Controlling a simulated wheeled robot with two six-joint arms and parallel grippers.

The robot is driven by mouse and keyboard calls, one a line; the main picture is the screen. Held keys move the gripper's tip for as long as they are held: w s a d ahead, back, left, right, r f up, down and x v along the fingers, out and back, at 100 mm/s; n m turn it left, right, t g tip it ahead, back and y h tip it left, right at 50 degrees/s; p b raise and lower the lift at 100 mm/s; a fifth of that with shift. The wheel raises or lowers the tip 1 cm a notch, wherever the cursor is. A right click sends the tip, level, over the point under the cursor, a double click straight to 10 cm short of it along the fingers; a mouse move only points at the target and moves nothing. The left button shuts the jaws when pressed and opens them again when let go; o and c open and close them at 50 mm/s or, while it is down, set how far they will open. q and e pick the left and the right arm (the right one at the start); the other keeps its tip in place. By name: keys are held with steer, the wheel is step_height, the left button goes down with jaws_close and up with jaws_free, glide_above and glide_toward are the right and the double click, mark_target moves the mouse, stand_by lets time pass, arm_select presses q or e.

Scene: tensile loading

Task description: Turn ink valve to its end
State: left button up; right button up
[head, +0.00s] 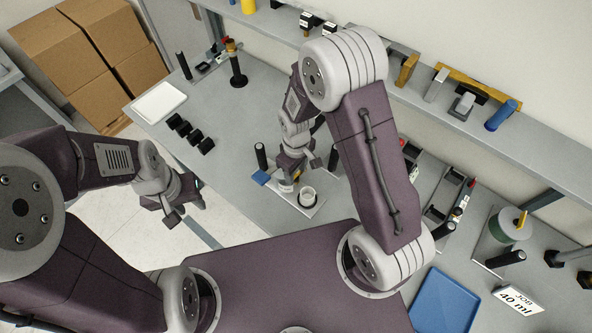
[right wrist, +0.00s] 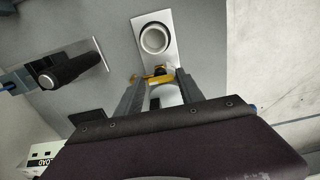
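Whether a finger touches the lever is unclear. My left gripper (head: 186,210) is open and empty, off the table's front edge.
A black-handled tool (right wrist: 75,68) lies left of the plate, and a black post (head: 261,156) stands near it. A blue tray (head: 445,303) and a "JOB 40 ml" sign (head: 518,299) are at the right. A white tray (head: 158,102) is at the far left.

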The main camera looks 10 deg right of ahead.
jaws_close()
steer(key=shift+m, duration=0.3)
steer(key=m, duration=0.3)
steer(key=shift+m, duration=0.4)
steer(key=m, duration=0.5)
steer(key=shift+w, duration=0.1)
stand_by(0.7)
steer(key=shift+o, duration=2.4)
jaws_free()
steer(key=shift+r, duration=0.1)
